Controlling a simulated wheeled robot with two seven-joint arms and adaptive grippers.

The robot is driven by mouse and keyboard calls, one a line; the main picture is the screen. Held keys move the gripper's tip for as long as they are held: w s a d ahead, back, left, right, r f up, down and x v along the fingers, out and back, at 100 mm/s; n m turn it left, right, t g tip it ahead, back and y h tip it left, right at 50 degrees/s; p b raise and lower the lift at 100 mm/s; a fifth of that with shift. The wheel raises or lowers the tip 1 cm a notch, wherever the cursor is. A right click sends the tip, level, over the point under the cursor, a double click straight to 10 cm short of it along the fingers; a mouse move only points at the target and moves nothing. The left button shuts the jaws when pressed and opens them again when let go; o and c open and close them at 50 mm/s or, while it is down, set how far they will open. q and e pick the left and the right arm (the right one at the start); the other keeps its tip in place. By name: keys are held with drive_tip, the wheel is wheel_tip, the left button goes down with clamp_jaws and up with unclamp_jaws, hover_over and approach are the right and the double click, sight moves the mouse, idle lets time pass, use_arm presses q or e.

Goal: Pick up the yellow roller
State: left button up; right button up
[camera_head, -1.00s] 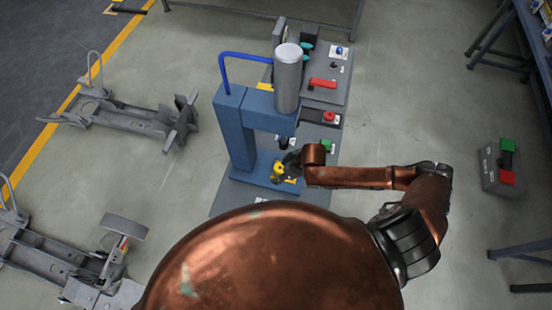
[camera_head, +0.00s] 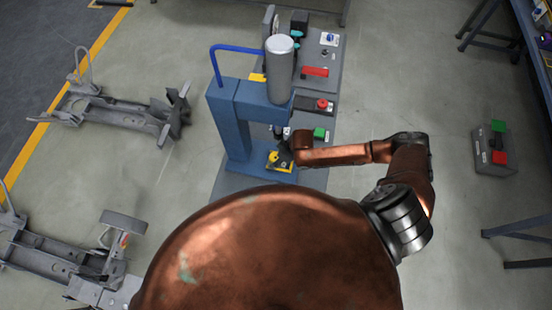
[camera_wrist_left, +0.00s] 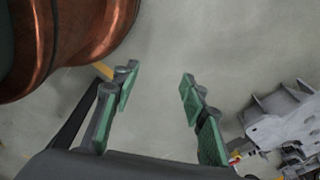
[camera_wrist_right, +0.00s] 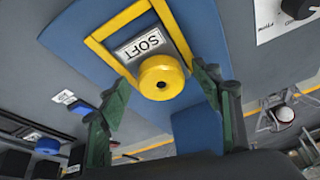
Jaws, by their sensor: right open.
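The yellow roller (camera_wrist_right: 161,78) is a short yellow cylinder with a dark centre hole, on the blue base of a press beside a yellow-framed "SOFT" label (camera_wrist_right: 140,45). In the head view the roller (camera_head: 272,157) is small and partly hidden by my right gripper (camera_head: 284,152). In the right wrist view, the open fingers of my right gripper (camera_wrist_right: 160,88) appear on either side of the roller; contact cannot be made out. My left gripper (camera_wrist_left: 158,80) is open and empty above the grey floor, and is outside the head view.
The blue press (camera_head: 228,120) with its grey cylinder (camera_head: 280,70) rises close beside my right gripper. A control panel with a red button (camera_head: 322,104) and green button (camera_head: 319,133) stands behind. Grey chassis frames (camera_head: 115,115) lie at left.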

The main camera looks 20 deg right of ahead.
drive_tip(key=c, duration=1.1)
use_arm(q)
drive_tip(key=shift+s+a, duration=0.1)
drive_tip(key=shift+s, duration=0.55)
use_arm(e)
drive_tip(key=c, duration=0.4)
use_arm(q)
drive_tip(key=shift+f, duration=0.1)
